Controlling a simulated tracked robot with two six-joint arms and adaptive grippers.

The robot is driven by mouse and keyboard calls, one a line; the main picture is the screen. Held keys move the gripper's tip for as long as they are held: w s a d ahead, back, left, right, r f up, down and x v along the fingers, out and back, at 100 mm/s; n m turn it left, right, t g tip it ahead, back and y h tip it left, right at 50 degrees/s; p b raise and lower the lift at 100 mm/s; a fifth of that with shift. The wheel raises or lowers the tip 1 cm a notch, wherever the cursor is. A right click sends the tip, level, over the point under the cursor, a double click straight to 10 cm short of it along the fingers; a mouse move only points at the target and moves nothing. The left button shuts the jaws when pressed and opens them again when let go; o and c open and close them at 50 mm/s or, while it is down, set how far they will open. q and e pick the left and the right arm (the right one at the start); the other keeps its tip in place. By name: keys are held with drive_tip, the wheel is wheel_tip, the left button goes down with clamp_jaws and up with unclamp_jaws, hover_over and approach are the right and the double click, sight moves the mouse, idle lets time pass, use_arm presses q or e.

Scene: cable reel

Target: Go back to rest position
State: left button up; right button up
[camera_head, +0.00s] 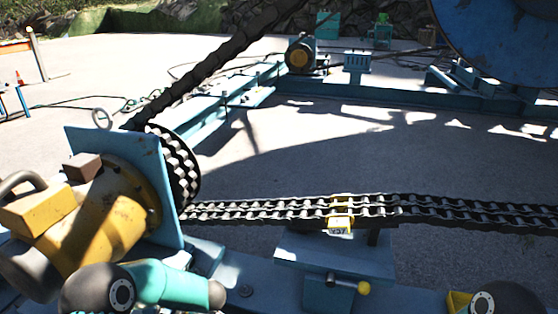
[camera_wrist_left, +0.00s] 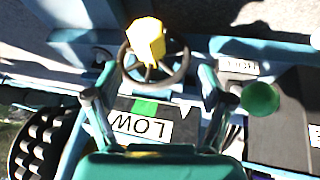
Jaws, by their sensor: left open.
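In the left wrist view my left gripper (camera_wrist_left: 155,76) is open, with its two fingers spread apart. A dark handwheel (camera_wrist_left: 184,62) with a yellow knob (camera_wrist_left: 146,40) shows between and beyond the fingers. I cannot tell whether the fingers touch it. A white plate reading "LOW" (camera_wrist_left: 142,125) and a green patch (camera_wrist_left: 145,107) lie behind the gripper. In the head view, teal and black links of my arm show at the bottom left, and a dark joint at the bottom right. Neither gripper shows in the head view.
A yellow motor (camera_head: 105,212) stands at the left beside a blue plate (camera_head: 119,165). A large blue reel (camera_head: 500,35) stands at the back right. Concrete ground (camera_head: 290,160) lies open between.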

use_arm(q)
drive_tip(key=s+d+f+m+h, duration=0.2)
drive_tip(key=s+d+f+m, duration=0.15)
drive_tip(key=s, duration=0.35)
drive_tip(key=s+d+f+m+h, duration=0.2)
drive_tip(key=s+f+m, duration=0.2)
drive_tip(key=s, duration=0.3)
drive_tip(key=s+d+r+m+g+h+p, duration=0.1)
drive_tip(key=s+d+m+g+h, duration=0.15)
drive_tip(key=s, duration=0.45)
drive_tip(key=s+d+m+g+h, duration=0.15)
drive_tip(key=s+d, duration=0.25)
drive_tip(key=s, duration=0.4)
wheel_tip(320, 180, up, 30)
drive_tip(key=w+p, duration=0.1)
drive_tip(key=p, duration=2.8)
drive_tip(key=shift+a+f+p, duration=0.15)
drive_tip(key=shift+p, duration=0.2)
